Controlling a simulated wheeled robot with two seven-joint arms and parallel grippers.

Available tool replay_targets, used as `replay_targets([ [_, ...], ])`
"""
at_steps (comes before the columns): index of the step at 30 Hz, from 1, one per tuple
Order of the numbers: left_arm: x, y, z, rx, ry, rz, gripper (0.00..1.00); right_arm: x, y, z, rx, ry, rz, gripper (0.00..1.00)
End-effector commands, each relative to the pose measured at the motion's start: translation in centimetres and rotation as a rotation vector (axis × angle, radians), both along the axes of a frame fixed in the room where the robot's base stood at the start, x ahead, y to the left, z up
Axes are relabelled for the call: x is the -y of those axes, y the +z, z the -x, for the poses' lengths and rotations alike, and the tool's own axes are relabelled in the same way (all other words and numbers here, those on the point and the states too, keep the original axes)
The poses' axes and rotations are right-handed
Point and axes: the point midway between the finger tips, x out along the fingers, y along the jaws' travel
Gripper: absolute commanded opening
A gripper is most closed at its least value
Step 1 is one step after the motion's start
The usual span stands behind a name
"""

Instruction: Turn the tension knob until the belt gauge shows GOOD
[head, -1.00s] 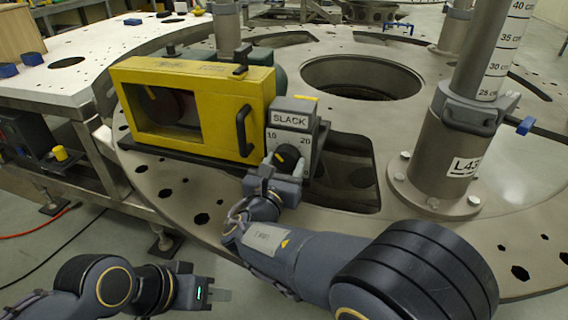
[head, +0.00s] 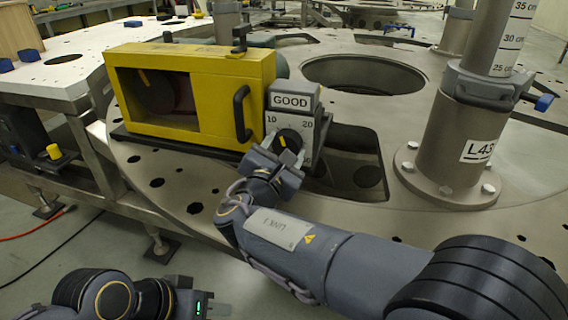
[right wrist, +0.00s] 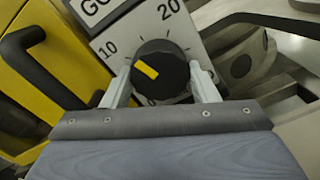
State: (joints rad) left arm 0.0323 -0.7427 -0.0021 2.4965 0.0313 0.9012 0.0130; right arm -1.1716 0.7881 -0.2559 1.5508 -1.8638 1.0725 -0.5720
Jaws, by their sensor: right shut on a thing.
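The belt gauge box (head: 293,98) is grey and stands at the right end of the yellow belt housing (head: 226,74). Its display reads GOOD in the head view. The black tension knob (head: 287,139) with a yellow pointer line is on its front, below a scale marked 10 and 20. In the right wrist view the knob (right wrist: 160,72) sits between the two fingers, and its yellow line slants. My right gripper (head: 280,157) is shut on the knob. My left gripper (head: 213,309) is at the bottom of the head view, away from the gauge; its jaw gap is unclear.
The round metal plate (head: 190,190) carries the housing and has holes and a slot right of the gauge. A grey post labelled L43 (head: 452,150) stands on the right. A black handle (head: 241,114) projects from the housing beside the gauge.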

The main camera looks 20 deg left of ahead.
Motion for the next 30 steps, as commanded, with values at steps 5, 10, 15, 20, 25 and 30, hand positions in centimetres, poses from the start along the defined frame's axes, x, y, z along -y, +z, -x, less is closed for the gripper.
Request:
replay_targets([
  [5,0.0,-2.6,0.0,0.000,0.000,0.000,0.36,0.0,-0.5,0.0,0.005,0.000,-0.133,0.31],
  [10,0.0,-3.8,0.0,0.000,0.000,0.000,0.36,-0.1,-0.3,0.0,0.008,0.001,-0.227,0.31],
  [15,0.0,-4.5,0.0,0.000,0.000,0.000,0.36,-0.1,-0.2,0.0,0.009,0.000,-0.287,0.31],
  [20,0.0,-4.8,0.0,0.000,0.000,0.000,0.36,-0.1,-0.1,0.0,0.008,0.000,-0.313,0.31],
  [25,0.0,-4.8,0.0,0.000,0.000,0.000,0.36,-0.1,0.0,0.0,0.009,0.000,-0.319,0.31],
  [30,0.0,-4.8,0.0,0.000,0.000,0.000,0.36,-0.1,0.0,0.0,0.009,0.000,-0.319,0.31],
])
